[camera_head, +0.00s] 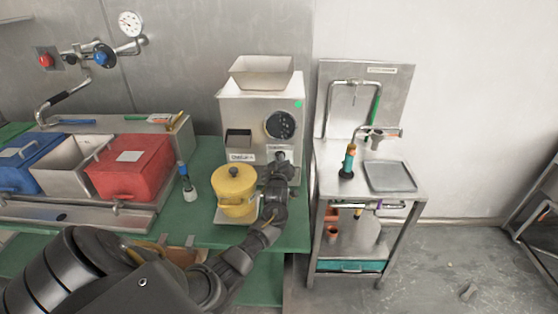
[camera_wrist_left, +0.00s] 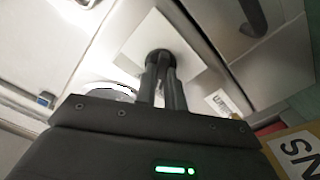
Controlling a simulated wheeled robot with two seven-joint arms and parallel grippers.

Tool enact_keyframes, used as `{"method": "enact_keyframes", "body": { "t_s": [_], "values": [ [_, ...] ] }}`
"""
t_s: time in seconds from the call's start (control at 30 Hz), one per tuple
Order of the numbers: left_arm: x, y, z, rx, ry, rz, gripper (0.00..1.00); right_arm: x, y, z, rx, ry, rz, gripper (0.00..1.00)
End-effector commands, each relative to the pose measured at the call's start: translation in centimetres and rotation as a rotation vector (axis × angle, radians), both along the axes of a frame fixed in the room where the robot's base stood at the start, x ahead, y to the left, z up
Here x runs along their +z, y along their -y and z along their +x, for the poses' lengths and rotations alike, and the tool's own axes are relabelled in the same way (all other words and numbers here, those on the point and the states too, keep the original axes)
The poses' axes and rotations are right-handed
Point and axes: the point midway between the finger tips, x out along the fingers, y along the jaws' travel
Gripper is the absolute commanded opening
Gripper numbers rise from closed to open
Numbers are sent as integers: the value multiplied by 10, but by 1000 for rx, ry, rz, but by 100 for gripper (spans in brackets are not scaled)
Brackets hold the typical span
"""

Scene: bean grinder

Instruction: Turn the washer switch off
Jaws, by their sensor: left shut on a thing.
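The steel machine (camera_head: 232,112) stands on the green table, with a hopper on top and a dark round dial (camera_head: 281,125) on its front. My left gripper (camera_head: 280,158) is at the machine's front, below the dial. In the left wrist view, its fingers (camera_wrist_left: 162,72) are shut on a dark knob (camera_wrist_left: 158,55) on a pale square plate (camera_wrist_left: 178,38). The fingers partly hide the knob, so its turned position cannot be told. My right gripper is not in view.
A yellow pot (camera_head: 234,188) stands close to the left of my left arm. A red bin (camera_head: 125,172) and a blue bin (camera_head: 32,160) are at the left. A steel sink stand (camera_head: 330,165) with a grey tray (camera_head: 390,177) is to the right.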

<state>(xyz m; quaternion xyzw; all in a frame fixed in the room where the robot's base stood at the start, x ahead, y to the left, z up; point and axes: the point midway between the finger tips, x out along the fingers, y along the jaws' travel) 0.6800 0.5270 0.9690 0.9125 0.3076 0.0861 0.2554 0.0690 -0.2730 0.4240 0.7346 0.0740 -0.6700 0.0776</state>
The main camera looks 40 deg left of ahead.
Motion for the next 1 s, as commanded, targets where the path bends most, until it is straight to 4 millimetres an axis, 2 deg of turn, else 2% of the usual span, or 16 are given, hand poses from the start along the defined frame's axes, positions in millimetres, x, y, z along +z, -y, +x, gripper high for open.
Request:
{"method": "enact_keyframes", "body": {
  "t_s": [0.5, 1.0],
  "values": [
    [2, 2, 1, -1, -251, 328, 0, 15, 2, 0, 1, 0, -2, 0],
    [1, 2, 2, -1, -339, 446, 0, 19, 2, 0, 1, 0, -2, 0]
  ]
}}
